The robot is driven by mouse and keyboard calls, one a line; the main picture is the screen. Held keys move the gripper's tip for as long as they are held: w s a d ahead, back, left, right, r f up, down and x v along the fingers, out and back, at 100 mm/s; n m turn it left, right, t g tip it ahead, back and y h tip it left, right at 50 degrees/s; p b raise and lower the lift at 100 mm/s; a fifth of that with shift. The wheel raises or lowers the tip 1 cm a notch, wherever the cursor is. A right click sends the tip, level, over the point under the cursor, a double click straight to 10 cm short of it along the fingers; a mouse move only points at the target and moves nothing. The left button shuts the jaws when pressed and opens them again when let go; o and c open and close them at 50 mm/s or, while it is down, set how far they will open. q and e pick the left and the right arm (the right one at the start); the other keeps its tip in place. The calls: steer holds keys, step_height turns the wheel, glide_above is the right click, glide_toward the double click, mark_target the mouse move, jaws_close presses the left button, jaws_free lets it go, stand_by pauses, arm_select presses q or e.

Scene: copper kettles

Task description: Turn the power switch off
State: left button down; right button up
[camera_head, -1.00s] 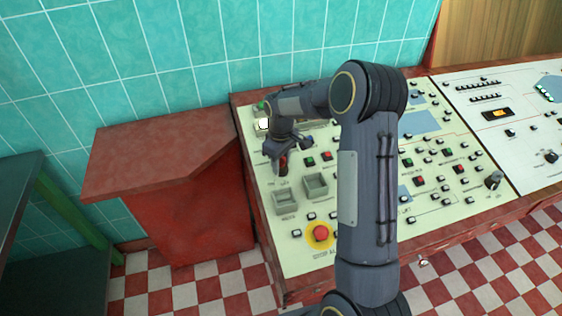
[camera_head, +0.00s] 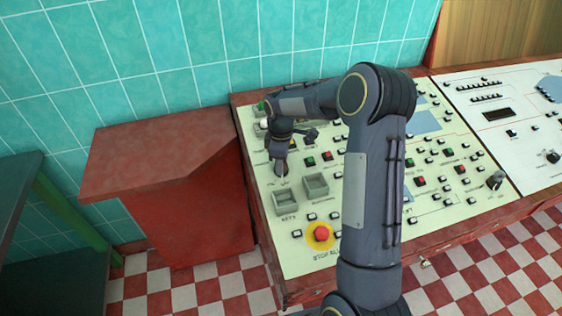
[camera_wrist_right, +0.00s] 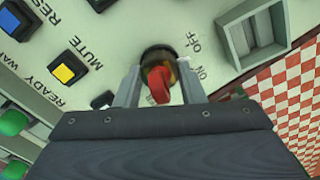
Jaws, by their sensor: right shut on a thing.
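The power switch (camera_wrist_right: 159,84) shows in the right wrist view as a red handle in a dark round base. The printed words OFF and ON stand beside it, to the right. My right gripper (camera_wrist_right: 160,92) has a finger on each side of the red handle and is shut on it. I cannot tell exactly which word the handle points to. In the head view my right gripper (camera_head: 282,163) is over the left part of the cream control panel (camera_head: 266,222), and the switch is mostly hidden by it. My left gripper is not in view.
A red stop button (camera_head: 320,233) on a yellow disc and two grey rocker switches (camera_head: 286,202) lie in front of the gripper. A yellow button (camera_wrist_right: 64,73) marked MUTE is to its left in the wrist view. A dark display (camera_head: 497,114) is on the right panel.

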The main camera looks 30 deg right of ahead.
steer(key=shift+n, duration=0.6)
steer(key=shift+r+n, duration=0.1)
steer(key=shift+n, duration=0.4)
steer(key=o, duration=1)
step_height(320, 180, up, 7)
steer(key=shift+r+b, duration=0.1)
steer(key=shift+b, duration=0.4)
steer(key=shift+r, duration=0.25)
